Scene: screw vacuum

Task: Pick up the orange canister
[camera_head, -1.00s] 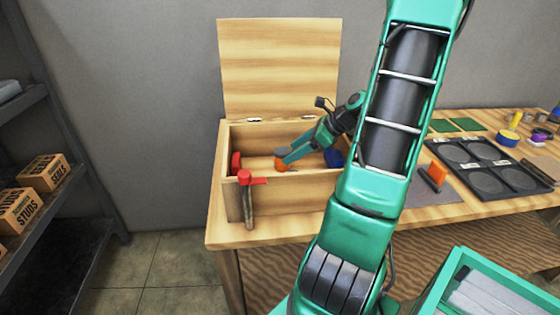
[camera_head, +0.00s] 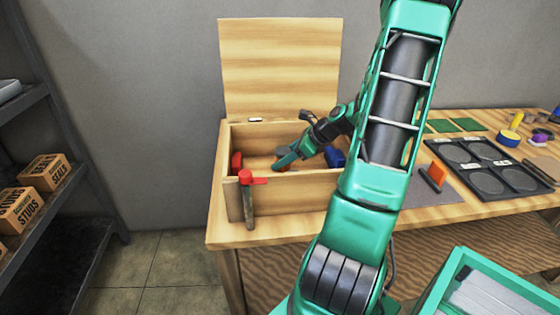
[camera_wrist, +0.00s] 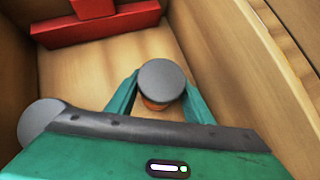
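The orange canister (camera_wrist: 162,80) stands in the wooden box, its round grey lid facing the wrist camera and a little orange side showing below. In the head view the canister (camera_head: 282,153) is partly hidden by my gripper (camera_head: 286,160), which reaches down into the box. In the wrist view my gripper (camera_wrist: 161,95) has one teal finger on each side of the canister. The fingers are spread and look open around it; I cannot tell whether they touch it.
The box (camera_head: 290,195) has an upright open lid (camera_head: 280,65). Inside are red objects (camera_wrist: 95,25), a blue object (camera_head: 335,157) and another grey round top (camera_wrist: 40,120) left of my gripper. A red-headed hammer (camera_head: 248,195) hangs at the front wall.

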